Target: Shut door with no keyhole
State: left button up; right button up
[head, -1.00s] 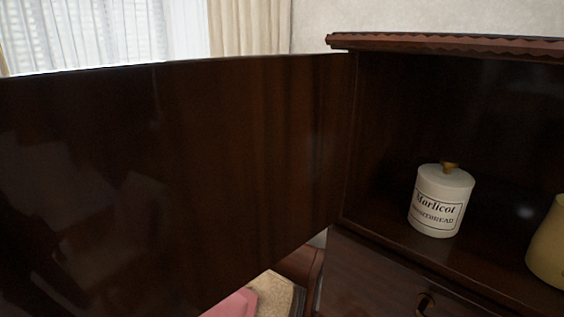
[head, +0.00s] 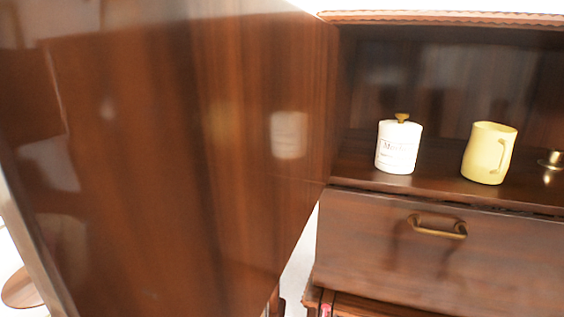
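A large dark brown glossy door (head: 180,150) fills the left half of the head view. It stands open, hinged at the left side of a wooden cabinet (head: 440,18). No keyhole shows on the face that I see. The door's near edge is at the far left. Neither of my grippers is in view.
Inside the cabinet stand a white lidded canister (head: 398,148), a yellow jug (head: 488,153) and a small brass object (head: 551,160) at the right. Below is a drawer (head: 360,250) with a brass handle (head: 437,227). A narrow light gap shows between door and drawer.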

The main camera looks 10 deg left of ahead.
aim_at(159, 157)
jog(key=j+z, duration=0.4)
jog(key=j, duration=0.3)
jog(key=k+j+z, duration=0.1)
jog(key=j+z, duration=0.3)
jog(key=j, duration=0.25)
jog(key=k+j, duration=0.1)
jog(key=j, duration=0.25)
jog(key=j+z, duration=0.15)
jog(key=j, duration=0.15)
jog(key=k+j, duration=0.15)
jog(key=j, duration=0.2)
jog(key=k+j+z, duration=0.1)
jog(key=j, duration=0.2)
